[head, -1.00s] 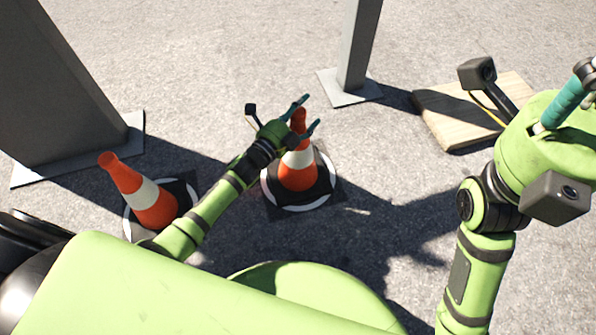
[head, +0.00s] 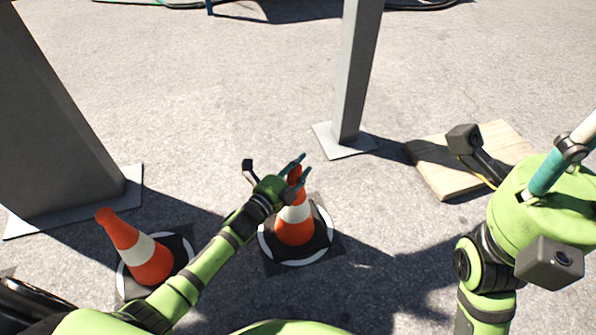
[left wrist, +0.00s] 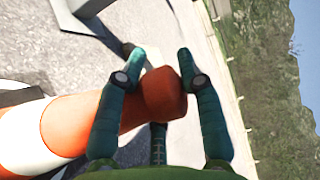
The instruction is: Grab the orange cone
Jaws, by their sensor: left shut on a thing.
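In the left wrist view, the cone's narrow orange tip (left wrist: 163,95) sits between the two teal fingers of my left gripper (left wrist: 164,68). My right gripper (head: 562,160) shows only in part at the right edge, so its jaws cannot be read.
A second orange cone (head: 146,263) stands to the left, close to my left arm. Grey posts rise behind, one at the left (head: 50,130) and one past the gripped cone (head: 352,80). A wooden board (head: 440,175) lies at the right. Open pavement lies between.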

